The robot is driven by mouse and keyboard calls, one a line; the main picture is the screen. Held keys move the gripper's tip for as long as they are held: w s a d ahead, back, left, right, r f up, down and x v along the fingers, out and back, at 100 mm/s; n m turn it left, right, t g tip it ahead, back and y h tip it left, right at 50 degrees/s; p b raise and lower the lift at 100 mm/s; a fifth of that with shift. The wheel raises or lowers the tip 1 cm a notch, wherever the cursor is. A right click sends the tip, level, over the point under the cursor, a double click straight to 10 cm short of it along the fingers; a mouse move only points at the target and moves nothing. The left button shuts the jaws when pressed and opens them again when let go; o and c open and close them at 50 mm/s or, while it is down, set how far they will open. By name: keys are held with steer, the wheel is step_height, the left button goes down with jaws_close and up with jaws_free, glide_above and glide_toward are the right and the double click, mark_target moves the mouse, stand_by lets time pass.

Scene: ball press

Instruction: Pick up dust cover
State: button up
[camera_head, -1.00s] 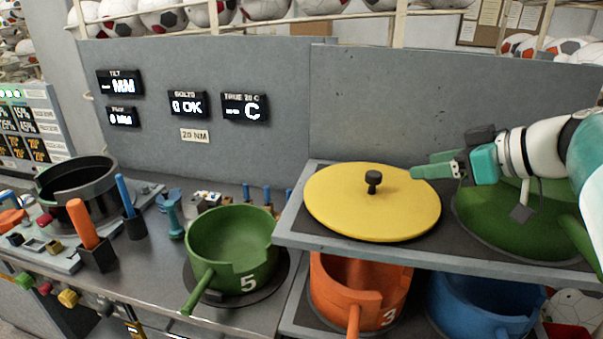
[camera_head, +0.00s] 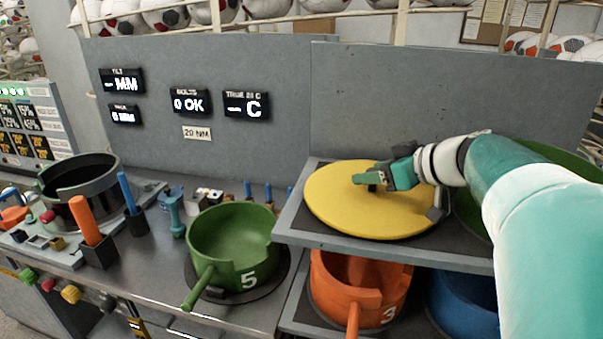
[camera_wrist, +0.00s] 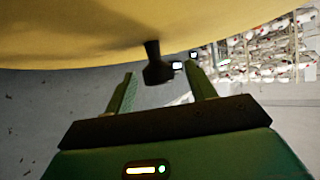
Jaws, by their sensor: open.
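The dust cover is most likely the round yellow disc (camera_head: 340,210), which lies flat on the upper shelf with a small dark knob at its middle. My gripper (camera_head: 370,181) is over the disc at the knob, which it mostly hides in the head view. In the wrist view the yellow disc (camera_wrist: 80,35) fills the top. There the dark knob (camera_wrist: 156,68) stands out from it between the two fingertips of my open gripper (camera_wrist: 163,82). I see gaps between the knob and both fingers.
A grey shelf (camera_head: 285,237) carries the disc, with an orange pot (camera_head: 335,285) and a blue pot (camera_head: 455,300) below. A green lid (camera_head: 565,158) is behind my arm. A green pot (camera_head: 228,235) stands on the bench at left. A grey wall panel (camera_head: 400,95) rises behind.

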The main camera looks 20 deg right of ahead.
steer(key=shift+w+f, duration=0.15)
steer(key=shift+w, duration=0.1)
jaws_close()
